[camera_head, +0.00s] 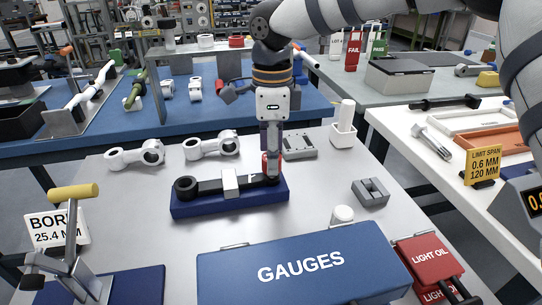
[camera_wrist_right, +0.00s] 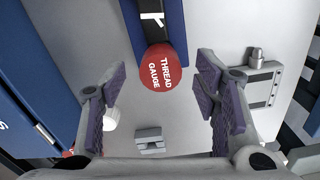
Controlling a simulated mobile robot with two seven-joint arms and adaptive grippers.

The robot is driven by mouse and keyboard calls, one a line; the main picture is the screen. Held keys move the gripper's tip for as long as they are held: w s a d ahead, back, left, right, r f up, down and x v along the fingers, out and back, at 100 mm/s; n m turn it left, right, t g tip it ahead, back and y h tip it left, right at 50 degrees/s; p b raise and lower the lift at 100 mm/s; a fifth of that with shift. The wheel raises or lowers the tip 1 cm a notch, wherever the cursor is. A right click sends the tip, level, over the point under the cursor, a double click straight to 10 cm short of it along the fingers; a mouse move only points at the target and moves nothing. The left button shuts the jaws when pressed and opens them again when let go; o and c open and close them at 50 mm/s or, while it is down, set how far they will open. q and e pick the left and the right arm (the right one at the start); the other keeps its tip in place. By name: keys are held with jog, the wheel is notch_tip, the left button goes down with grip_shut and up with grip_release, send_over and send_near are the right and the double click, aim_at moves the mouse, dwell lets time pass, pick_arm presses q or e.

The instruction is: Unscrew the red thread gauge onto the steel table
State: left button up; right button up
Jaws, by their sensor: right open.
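The red thread gauge (camera_wrist_right: 161,67), lettered THREAD GAUGE, stands at one end of a black bar, a connecting rod by its look (camera_head: 228,183), on a blue block (camera_head: 230,203). In the head view only slivers of the gauge (camera_head: 265,166) show behind my right gripper (camera_head: 271,165). In the right wrist view the right gripper (camera_wrist_right: 160,82) is open, one finger to each side of the gauge's red top, with gaps between. The grey steel table (camera_head: 325,185) lies under the block. Any thread under the red top is hidden. My left gripper is not in view.
Two pale rods (camera_head: 135,154) lie behind the block. A grey slotted block (camera_head: 370,192) and a white round piece (camera_head: 342,214) lie to the right. A blue GAUGES case (camera_head: 300,268) fills the front. Bare table shows between the block and the slotted block.

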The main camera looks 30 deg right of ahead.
jog(key=shift+f, duration=1.4)
jog(key=shift+c, duration=0.2)
jog(key=c, duration=1.2)
jog(key=o, duration=0.4)
jog(key=c, duration=0.4)
jog(key=shift+r+p, duration=0.6)
jog(key=shift+r, duration=1.6)
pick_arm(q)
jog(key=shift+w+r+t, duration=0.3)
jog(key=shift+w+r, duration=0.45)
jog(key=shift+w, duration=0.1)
pick_arm(e)
jog(key=shift+r, duration=0.1)
